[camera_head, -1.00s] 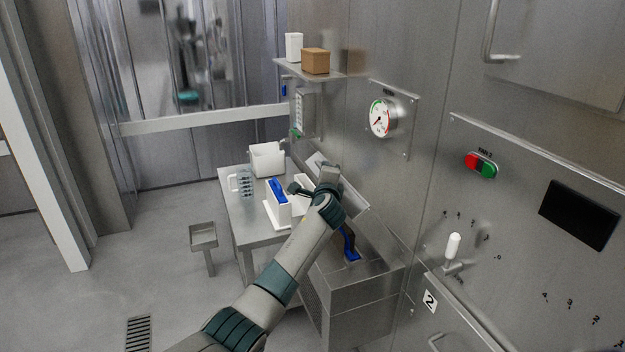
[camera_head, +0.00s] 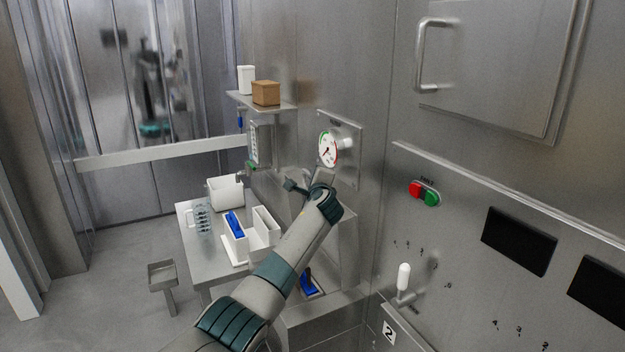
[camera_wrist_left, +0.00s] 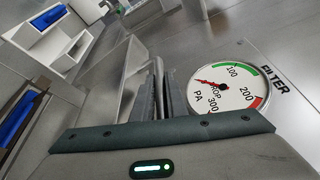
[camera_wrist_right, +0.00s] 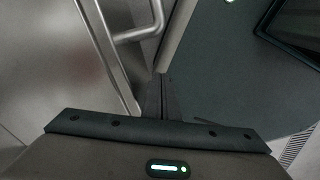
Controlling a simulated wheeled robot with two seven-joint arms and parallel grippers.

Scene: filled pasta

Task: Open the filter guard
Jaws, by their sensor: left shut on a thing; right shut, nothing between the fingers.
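The filter guard looks like a grey metal panel (camera_head: 346,222) above the metal housing below the gauge, largely covered by my left arm. It appears steeply tilted towards the wall. A pale panel (camera_wrist_left: 112,92) beside the fingers in the left wrist view looks like part of it. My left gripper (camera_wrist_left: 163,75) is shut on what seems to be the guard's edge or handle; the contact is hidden. A blue part (camera_head: 309,284) shows in the housing under the arm. My right gripper (camera_wrist_right: 160,85) is shut and empty, near a metal bar handle (camera_wrist_right: 150,28).
The round gauge (camera_head: 328,149) on the wall is close to my left gripper. A side table (camera_head: 208,262) holds a white bin (camera_head: 226,191), a clear jug (camera_head: 201,219) and a white holder (camera_head: 262,231) with a blue piece. A shelf with boxes is above.

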